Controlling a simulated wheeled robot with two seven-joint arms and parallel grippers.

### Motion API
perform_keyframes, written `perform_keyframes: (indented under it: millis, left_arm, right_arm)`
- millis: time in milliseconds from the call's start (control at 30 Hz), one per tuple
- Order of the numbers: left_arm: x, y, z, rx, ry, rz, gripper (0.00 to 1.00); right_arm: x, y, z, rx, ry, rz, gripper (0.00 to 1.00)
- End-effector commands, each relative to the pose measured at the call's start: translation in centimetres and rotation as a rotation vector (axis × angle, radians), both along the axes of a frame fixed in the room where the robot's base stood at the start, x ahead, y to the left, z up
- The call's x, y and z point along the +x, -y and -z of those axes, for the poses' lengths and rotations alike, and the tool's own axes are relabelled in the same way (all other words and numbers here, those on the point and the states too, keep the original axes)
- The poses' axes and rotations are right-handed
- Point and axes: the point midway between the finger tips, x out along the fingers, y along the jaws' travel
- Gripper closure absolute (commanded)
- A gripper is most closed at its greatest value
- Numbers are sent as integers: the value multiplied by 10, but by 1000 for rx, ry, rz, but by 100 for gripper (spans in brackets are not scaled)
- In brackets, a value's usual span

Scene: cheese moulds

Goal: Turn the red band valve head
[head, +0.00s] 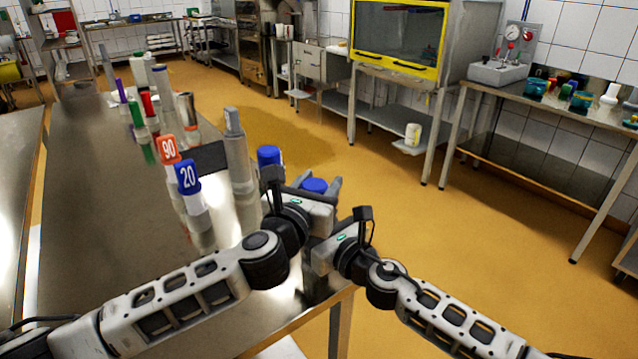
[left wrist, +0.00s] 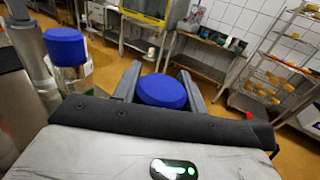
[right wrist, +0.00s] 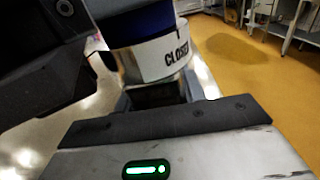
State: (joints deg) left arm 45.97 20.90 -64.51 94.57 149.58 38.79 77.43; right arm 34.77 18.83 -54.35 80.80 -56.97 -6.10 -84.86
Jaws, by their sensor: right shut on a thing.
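A blue-capped valve head (head: 314,185) stands at the table's near right corner, between my two grippers. Its round blue top (left wrist: 162,91) lies between the fingers of my left gripper (left wrist: 160,78), which look spread on either side of it; contact is unclear. In the right wrist view, a white band (right wrist: 155,58) reading "CLOSED" sits under a dark blue part (right wrist: 135,22). My right gripper (right wrist: 158,93) is shut on the body below that band. No red band shows on this thing. In the head view the fingers are largely hidden.
A second blue-capped piece (head: 268,155) stands close on the left. A tall grey cylinder (head: 237,155), a blue "20" cap (head: 187,177) and an orange "90" cap (head: 168,149) stand further left on the metal table (head: 85,230). Floor (head: 430,250) is clear to the right.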

Motion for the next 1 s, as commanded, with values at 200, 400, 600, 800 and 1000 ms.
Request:
perform_keyframes:
  millis: [200, 400, 600, 800, 1000]
  left_arm:
    - [0, 1, -1, -2, 2, 3, 37]
    - [-3, -1, 0, 0, 1, 1, 37]
    - [-27, -12, 1, -1, -2, 1, 37]
    - [-69, -29, 1, -2, -2, 3, 37]
    - [-99, -42, 0, -1, 1, 3, 37]
  right_arm:
    - [-1, 0, 3, -4, -3, -1, 96]
    - [-1, 0, 3, -2, -5, 0, 96]
    - [-1, 0, 3, -2, -4, 0, 96]
    - [0, 1, 3, -1, -4, 1, 96]
    - [0, 1, 3, -1, -4, 1, 96]
